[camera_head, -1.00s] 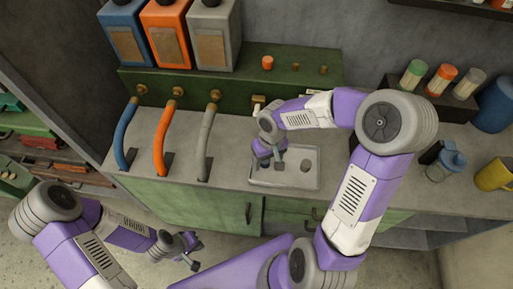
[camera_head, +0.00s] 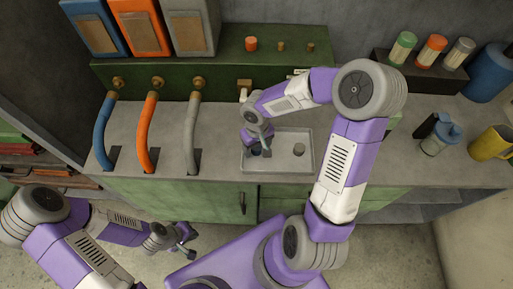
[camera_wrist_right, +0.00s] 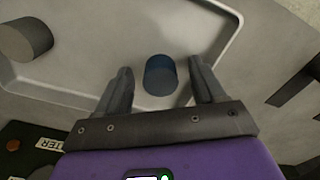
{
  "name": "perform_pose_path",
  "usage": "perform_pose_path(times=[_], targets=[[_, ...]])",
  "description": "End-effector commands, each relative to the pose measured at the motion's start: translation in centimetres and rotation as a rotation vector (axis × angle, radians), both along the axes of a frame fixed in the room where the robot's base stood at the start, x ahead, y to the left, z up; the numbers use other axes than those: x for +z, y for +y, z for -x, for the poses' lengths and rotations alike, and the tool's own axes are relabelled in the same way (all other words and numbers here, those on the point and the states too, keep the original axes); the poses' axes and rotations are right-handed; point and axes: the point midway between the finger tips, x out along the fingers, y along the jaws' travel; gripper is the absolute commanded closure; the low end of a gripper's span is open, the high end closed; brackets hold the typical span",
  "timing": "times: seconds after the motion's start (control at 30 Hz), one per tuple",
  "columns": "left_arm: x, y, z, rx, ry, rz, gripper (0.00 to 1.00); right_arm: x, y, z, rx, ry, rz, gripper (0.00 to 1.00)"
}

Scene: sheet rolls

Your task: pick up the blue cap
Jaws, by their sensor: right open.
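The blue cap (camera_wrist_right: 160,75) sits in the grey tray (camera_wrist_right: 95,60), between the two open fingers of my right gripper (camera_wrist_right: 161,88) in the right wrist view. No finger visibly touches it. In the head view the tray (camera_head: 305,136) is on the counter, and my right gripper (camera_head: 262,150) is over its left part, with the cap mostly hidden beneath it. A grey cap (camera_wrist_right: 27,38) lies elsewhere in the tray. My left gripper (camera_head: 188,248) hangs low at the left, away from the counter, too small to judge its fingers.
Blue (camera_head: 103,140), orange (camera_head: 146,140) and grey (camera_head: 191,140) hoses stand left of the tray. An orange cap (camera_head: 251,44) sits on the green ledge behind. A clear jar with a blue lid (camera_head: 437,140) and a yellow mug (camera_head: 490,145) stand at the right.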

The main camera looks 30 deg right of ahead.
Motion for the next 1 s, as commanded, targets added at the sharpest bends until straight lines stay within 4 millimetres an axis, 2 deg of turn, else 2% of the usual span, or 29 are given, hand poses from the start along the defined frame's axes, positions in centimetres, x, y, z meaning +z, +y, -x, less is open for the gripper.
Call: perform_pose_path(times=[0.03,0.07,0.4,0.7,0.77,1.0], targets=[[0.0,0.0,0.0,0.000,0.000,0.000,1.00,0.0,0.0,0.0,0.000,0.000,0.000,0.33],[0.0,0.0,0.0,0.000,0.000,0.000,1.00,0.0,0.0,0.0,0.000,0.000,0.000,0.37],[0.0,0.0,0.0,0.000,0.000,0.000,1.00,0.0,0.0,0.0,0.000,0.000,0.000,0.89],[0.3,0.0,0.0,0.000,0.000,0.000,1.00,0.7,0.0,0.0,0.001,-0.001,0.001,0.90],[0.6,0.0,0.0,0.000,0.000,0.000,1.00,1.5,-0.1,-0.1,0.000,-0.003,0.002,0.90],[2.5,0.0,0.0,0.000,0.000,0.000,1.00,6.5,0.0,-0.1,-0.001,-0.006,0.002,0.90]])
